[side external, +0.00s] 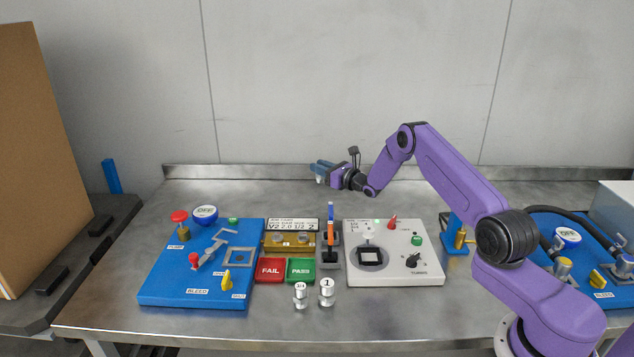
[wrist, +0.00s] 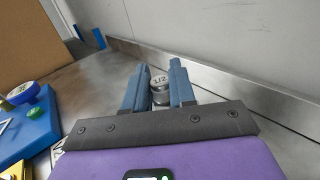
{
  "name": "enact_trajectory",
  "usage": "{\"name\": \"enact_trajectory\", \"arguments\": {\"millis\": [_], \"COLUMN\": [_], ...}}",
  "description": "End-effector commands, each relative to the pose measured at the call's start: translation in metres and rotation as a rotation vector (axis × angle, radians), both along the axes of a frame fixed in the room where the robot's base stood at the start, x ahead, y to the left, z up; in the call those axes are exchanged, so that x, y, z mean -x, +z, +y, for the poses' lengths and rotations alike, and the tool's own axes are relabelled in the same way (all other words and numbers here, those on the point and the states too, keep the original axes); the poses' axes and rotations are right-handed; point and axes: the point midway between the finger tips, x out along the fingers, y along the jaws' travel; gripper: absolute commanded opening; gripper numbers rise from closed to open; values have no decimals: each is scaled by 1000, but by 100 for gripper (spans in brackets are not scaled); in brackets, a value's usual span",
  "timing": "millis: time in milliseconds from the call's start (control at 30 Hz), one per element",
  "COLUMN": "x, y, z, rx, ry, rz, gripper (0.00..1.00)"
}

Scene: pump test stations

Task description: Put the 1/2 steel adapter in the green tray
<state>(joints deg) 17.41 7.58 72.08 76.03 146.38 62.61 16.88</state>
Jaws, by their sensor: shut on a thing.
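My gripper (side external: 318,170) is raised above the back of the steel table, well behind and above the green tray. In the wrist view, its blue fingers (wrist: 159,88) are shut on the 1/2 steel adapter (wrist: 160,86), a small metal cylinder with "1/2" on its top. In the side view the adapter is mostly hidden by the fingers. The green tray (side external: 300,271), marked PASS, sits near the middle of the table, and nothing shows in it. The 3/4 adapter (side external: 301,296) and the 1 adapter (side external: 327,292) stand upright in front of it.
The red FAIL tray (side external: 270,271) adjoins the green tray on its left. A brass block (side external: 290,242) with a label sign is behind them. A blue pump station (side external: 190,290) is at left, and a white panel (side external: 400,275) at right.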

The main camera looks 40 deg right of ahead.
Motion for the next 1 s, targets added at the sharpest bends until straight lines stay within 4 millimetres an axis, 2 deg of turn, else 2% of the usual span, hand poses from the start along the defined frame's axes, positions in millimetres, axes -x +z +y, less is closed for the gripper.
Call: {"name": "enact_trajectory", "arguments": {"millis": [100,300,567,800,1000], "x": [-10,-19,-26,-27,-27], "y": [-13,-24,-33,-60,-63], "z": [-4,-6,-8,-9,-8], "rx": [1,1,1,0,1], "ry": [-1,0,1,-1,-1], "rz": [-1,-1,-2,-1,-2], "gripper": [0,0,0,0,0]}}
